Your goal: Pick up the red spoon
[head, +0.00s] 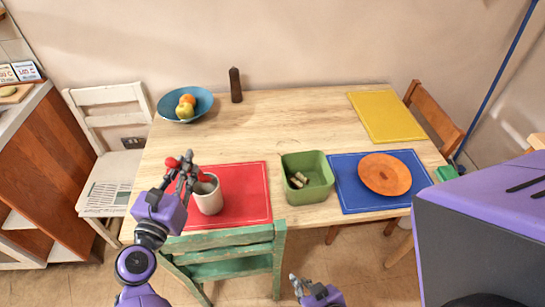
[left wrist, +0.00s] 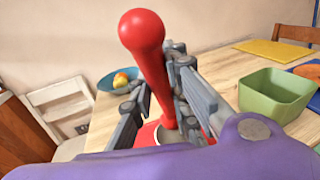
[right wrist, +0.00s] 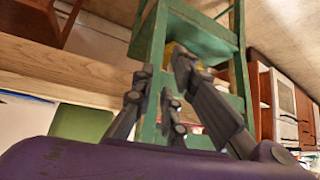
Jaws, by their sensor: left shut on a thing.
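The red spoon (left wrist: 152,65) is held in my left gripper (head: 187,167), whose fingers are shut on its shaft. The spoon's round red end (head: 172,162) sticks out to the upper left of the fingers. Its other end slants down to the mouth of a pale cup (head: 209,195) on the red placemat (head: 250,193); I cannot tell whether its tip is still inside. My right gripper (head: 297,283) is low in front of the table, near the green chair. In the right wrist view its fingers (right wrist: 160,85) are apart with nothing between them.
A green bin (head: 307,180) with small items stands right of the red mat. A blue mat (head: 352,202) with an orange plate (head: 384,174) lies further right. A blue fruit bowl (head: 205,106) and dark pillar (head: 236,86) stand behind. The green chair (head: 230,256) blocks the front.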

